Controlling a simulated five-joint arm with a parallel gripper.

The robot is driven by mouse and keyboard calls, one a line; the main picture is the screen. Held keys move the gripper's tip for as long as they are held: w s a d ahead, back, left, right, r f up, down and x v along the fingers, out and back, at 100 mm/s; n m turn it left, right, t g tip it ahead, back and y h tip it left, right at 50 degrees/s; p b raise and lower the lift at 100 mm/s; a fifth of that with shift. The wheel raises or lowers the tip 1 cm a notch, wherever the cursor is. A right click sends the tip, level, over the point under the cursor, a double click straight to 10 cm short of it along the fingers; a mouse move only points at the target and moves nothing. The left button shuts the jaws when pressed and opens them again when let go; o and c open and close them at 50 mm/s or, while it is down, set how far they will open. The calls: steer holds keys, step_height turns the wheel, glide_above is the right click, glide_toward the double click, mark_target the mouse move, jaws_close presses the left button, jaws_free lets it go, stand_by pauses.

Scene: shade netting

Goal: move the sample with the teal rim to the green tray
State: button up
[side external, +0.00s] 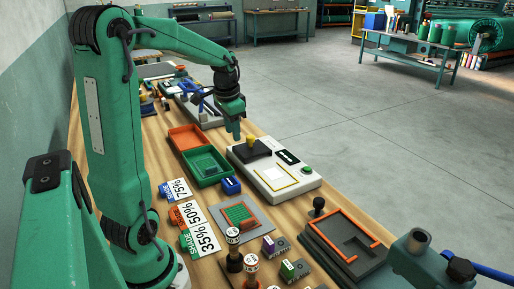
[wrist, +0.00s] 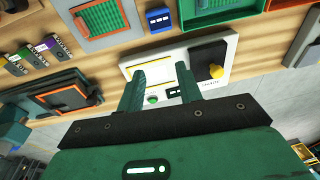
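The green tray (side external: 213,180) stands on the bench beside the orange tray, and its edge shows at the top of the wrist view (wrist: 232,12). A small flat sample with a teal-looking rim (side external: 207,166) appears to lie inside it; the wrist view cuts most of it off (wrist: 205,4). My gripper (side external: 236,135) is above the white instrument, to the right of the green tray. In the wrist view its two fingers (wrist: 161,85) are apart with nothing held between them.
The white instrument (side external: 292,183) has a yellow-outlined square, a yellow knob (side external: 250,140) and a green button. An orange tray (side external: 187,138), blue block (side external: 231,186), grey plate with green mesh (side external: 240,213), shade cards, stamps and an orange-edged dark frame (side external: 345,240) crowd the bench.

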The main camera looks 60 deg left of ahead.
steer(key=s+d+r+t, duration=0.1)
steer(key=s+d, duration=0.2)
steer(key=d, duration=0.4)
steer(key=s+d+r+t, duration=0.1)
steer(key=s+d, duration=0.2)
steer(key=d, duration=0.5)
steer(key=s+d+r+t+h, duration=0.1)
steer(key=s+d+t, duration=0.1)
steer(key=s+d, duration=0.2)
steer(key=d, duration=0.3)
steer(key=shift+d+r, duration=0.3)
steer(key=shift+r, duration=0.05)
